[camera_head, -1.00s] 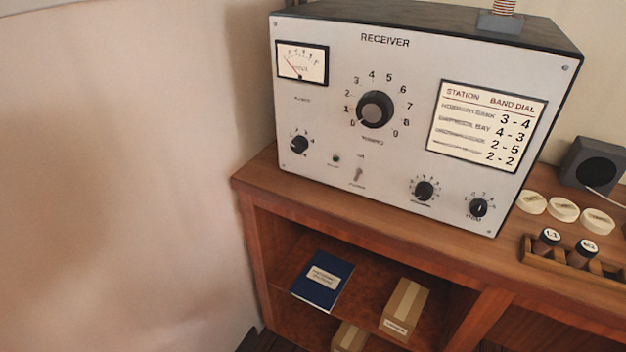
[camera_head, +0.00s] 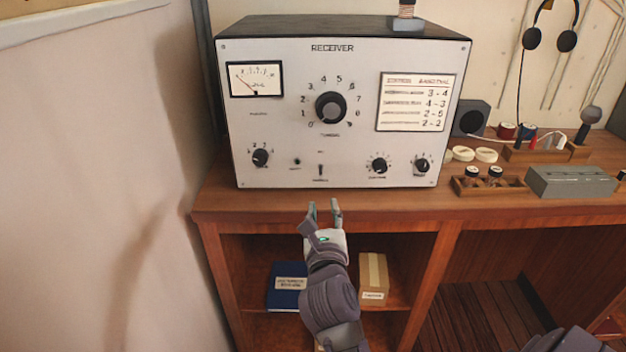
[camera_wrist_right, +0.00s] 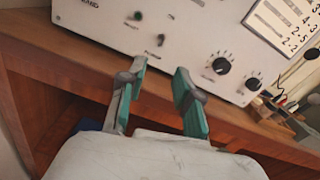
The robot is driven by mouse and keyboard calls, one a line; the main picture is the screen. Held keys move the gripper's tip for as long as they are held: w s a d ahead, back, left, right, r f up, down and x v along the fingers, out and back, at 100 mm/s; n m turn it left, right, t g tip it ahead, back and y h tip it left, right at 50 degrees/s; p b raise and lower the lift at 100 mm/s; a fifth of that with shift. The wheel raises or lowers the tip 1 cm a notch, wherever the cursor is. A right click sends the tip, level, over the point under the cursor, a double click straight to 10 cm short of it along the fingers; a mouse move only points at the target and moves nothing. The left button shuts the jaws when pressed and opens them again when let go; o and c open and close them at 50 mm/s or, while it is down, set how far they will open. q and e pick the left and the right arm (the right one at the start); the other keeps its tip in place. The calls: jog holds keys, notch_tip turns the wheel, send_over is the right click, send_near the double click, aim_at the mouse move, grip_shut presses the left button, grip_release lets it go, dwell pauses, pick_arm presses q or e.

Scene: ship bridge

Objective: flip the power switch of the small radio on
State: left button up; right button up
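The radio is a grey-white box marked RECEIVER (camera_head: 300,100) on a wooden desk. Its small toggle switch (camera_head: 320,170) sits low on the front panel, below the big tuning knob (camera_head: 330,107); it also shows in the right wrist view (camera_wrist_right: 160,39). The lever is too small to tell which way it points. A small indicator lamp (camera_head: 297,161) is left of it and looks green in the wrist view (camera_wrist_right: 138,15). My right gripper (camera_head: 324,208) is open and empty, in front of the desk edge, below the switch and apart from it. My left gripper is out of view.
Small knobs (camera_head: 260,157) (camera_head: 379,165) flank the switch. The desk's front edge (camera_head: 330,214) lies just behind my fingers. A blue book (camera_head: 287,292) and a box (camera_head: 373,272) lie on the shelf below. A wall (camera_head: 100,180) stands close at left.

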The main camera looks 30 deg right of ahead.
aim_at(321, 175)
jog(key=p+x, duration=0.1)
jog(key=x, duration=1.1)
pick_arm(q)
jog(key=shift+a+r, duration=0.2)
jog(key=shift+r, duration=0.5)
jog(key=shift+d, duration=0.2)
pick_arm(e)
grip_shut()
